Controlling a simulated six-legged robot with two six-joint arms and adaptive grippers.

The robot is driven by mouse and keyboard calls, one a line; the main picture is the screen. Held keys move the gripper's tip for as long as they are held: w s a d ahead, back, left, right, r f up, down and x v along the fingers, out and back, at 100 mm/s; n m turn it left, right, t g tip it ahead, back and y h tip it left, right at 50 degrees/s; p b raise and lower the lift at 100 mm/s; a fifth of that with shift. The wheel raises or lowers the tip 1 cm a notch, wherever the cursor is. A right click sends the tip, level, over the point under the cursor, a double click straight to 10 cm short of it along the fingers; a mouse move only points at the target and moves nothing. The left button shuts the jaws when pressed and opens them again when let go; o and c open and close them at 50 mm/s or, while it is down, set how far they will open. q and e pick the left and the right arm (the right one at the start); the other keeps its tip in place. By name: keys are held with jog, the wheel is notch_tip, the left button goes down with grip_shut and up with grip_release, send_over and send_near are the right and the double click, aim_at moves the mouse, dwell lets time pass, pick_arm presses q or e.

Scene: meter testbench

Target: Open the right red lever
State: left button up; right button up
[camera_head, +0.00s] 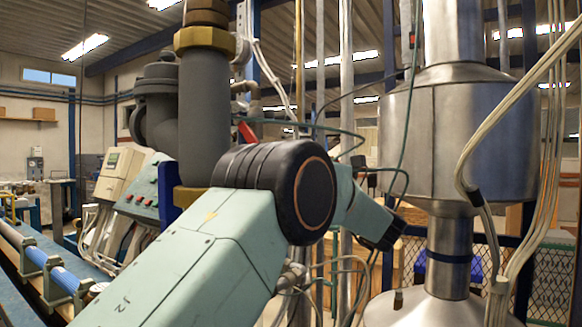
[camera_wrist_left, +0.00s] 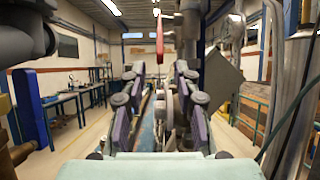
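A red lever (camera_head: 247,132) shows as a small tilted piece just above my arm's dark joint in the head view; its lower part is hidden. In the left wrist view a red lever (camera_wrist_left: 160,42) is upright near the top middle. Whether it is the right one of several, I cannot tell. My left gripper (camera_wrist_left: 158,82) is open, its purple-grey fingers spread wide with nothing held between them. The lever lies beyond the fingertips, in line with the gap and higher in the picture, apart from both fingers. My left gripper does not show in the head view, and my right gripper is in neither view.
A thick grey pipe (camera_head: 204,110) with brass collars stands behind my arm. A control box with buttons (camera_head: 146,190) is left of it. A large metal vessel (camera_head: 460,135) and hanging cables (camera_head: 513,115) stand right. Blue-topped benches (camera_wrist_left: 62,103) line the left in the wrist view.

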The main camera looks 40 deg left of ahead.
pick_arm(q)
jog(key=shift+r+p, duration=0.35)
jog(key=shift+r, duration=0.05)
jog(key=shift+c, duration=0.8)
jog(key=shift+n+g, duration=0.4)
notch_tip(320, 180, up, 6)
jog(key=p, duration=0.5)
jog(key=shift+f, duration=0.15)
grip_shut()
notch_tip(320, 180, up, 13)
jog(key=s+n+h+p, duration=0.2)
jog(key=h+p, duration=0.8)
jog(key=p, duration=0.5)
jog(key=m+t+h+b, duration=0.2)
jog(key=m+h, duration=0.1)
jog(key=h, duration=0.1)
send_near(250, 137)
jog(key=d, duration=0.3)
jog(key=shift+w+x, duration=0.25)
jog(key=shift+x, duration=1.85)
jog(key=shift+w+x, duration=0.2)
jog(key=shift+x, duration=1.85)
